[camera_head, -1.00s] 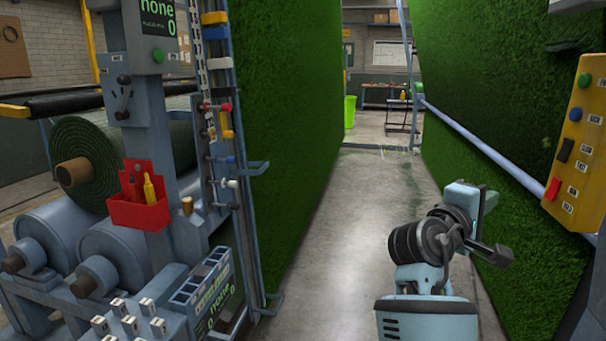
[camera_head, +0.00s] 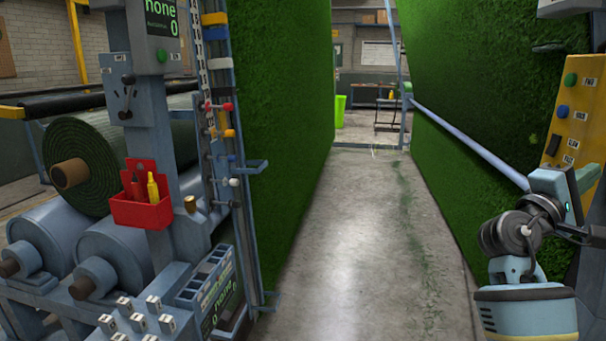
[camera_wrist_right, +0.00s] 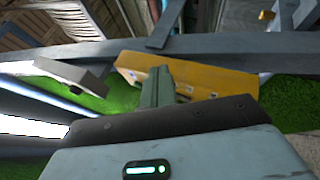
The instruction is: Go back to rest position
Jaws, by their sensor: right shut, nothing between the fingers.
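My right gripper (camera_head: 588,176) is at the right edge of the head view, on my raised pale blue arm. It overlaps the lower part of the yellow button panel (camera_head: 574,118). In the right wrist view my gripper's fingers (camera_wrist_right: 158,86) are closed together with nothing between them. The yellow panel (camera_wrist_right: 215,82) shows just beyond them there; I cannot tell whether they touch. My left gripper is not in view.
A concrete aisle (camera_head: 350,225) runs ahead between two green turf walls. A blue-grey rail (camera_head: 470,145) runs along the right one. At left stand turf rolls (camera_head: 95,150), a red tool holder (camera_head: 141,210) and a switch console (camera_head: 205,285). A bright green bin (camera_head: 340,110) is far ahead.

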